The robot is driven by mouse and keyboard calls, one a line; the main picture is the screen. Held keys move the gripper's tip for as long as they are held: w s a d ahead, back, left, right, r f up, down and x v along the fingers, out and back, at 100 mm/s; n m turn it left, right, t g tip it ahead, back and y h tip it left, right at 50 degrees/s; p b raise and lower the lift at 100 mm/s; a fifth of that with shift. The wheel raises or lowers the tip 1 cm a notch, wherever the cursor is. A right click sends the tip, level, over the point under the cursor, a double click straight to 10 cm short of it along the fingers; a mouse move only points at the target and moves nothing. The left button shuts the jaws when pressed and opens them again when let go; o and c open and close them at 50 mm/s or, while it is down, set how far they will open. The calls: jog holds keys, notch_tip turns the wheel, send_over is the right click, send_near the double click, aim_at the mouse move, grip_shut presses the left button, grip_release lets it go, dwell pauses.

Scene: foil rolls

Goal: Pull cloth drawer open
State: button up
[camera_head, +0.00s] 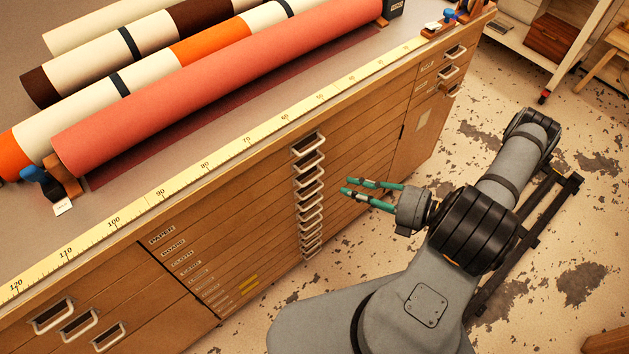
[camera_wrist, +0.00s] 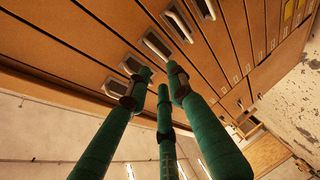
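The cloth drawer's front (camera_head: 245,211) is in the middle bank of the wooden cabinet, flush with its neighbours. Its small label (camera_head: 181,254), third from the top, seems to read CLOTH. Its pale handle (camera_head: 311,173) is in the stacked column of handles. My gripper (camera_head: 349,187) has green fingers spread apart and empty, pointing left at the cabinet front, a short way right of the handle column. In the wrist view the fingertips (camera_wrist: 160,80) are below several handles, and I cannot tell which handle is the cloth drawer's. No finger visibly grips a handle.
Fabric rolls, including a large coral roll (camera_head: 220,90), lie on the cabinet top. A yellow measuring tape (camera_head: 206,166) runs along its front edge. The worn floor (camera_head: 480,120) is mostly clear to the right. A shelf (camera_head: 540,40) and wooden stool (camera_head: 608,58) stand at the upper right.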

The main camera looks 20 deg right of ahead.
aim_at(313, 179)
jog(key=p+x, duration=0.1)
jog(key=x, duration=0.9)
jog(key=shift+a, duration=0.35)
jog(key=shift+c, duration=0.9)
grip_shut()
